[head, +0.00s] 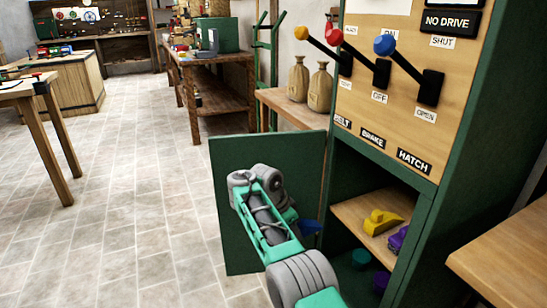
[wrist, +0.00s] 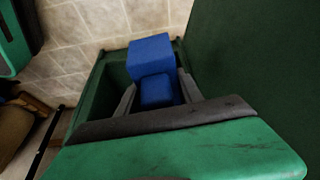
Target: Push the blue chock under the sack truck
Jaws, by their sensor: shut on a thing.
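The blue chock (wrist: 150,52) is a stepped blue block in the wrist view. My gripper (wrist: 158,92) is shut on it, with a grey finger on each side of its lower part. In the head view a bit of the blue chock (head: 310,228) shows beside my arm, in front of the open cabinet; my gripper is mostly hidden there. The sack truck (head: 273,45) looks to be the green tubular frame standing upright by the back wall, beyond the sack shelf. Its lower part is hidden behind the bench and cabinet door.
The green cabinet door (head: 228,185) stands open beside my arm. Inside the cabinet are a yellow chock (head: 382,222), a purple piece (head: 398,238) and a teal cylinder (head: 361,258). Two sacks (head: 299,80) stand on a wooden shelf. The tiled floor (head: 130,170) at left is clear between tables.

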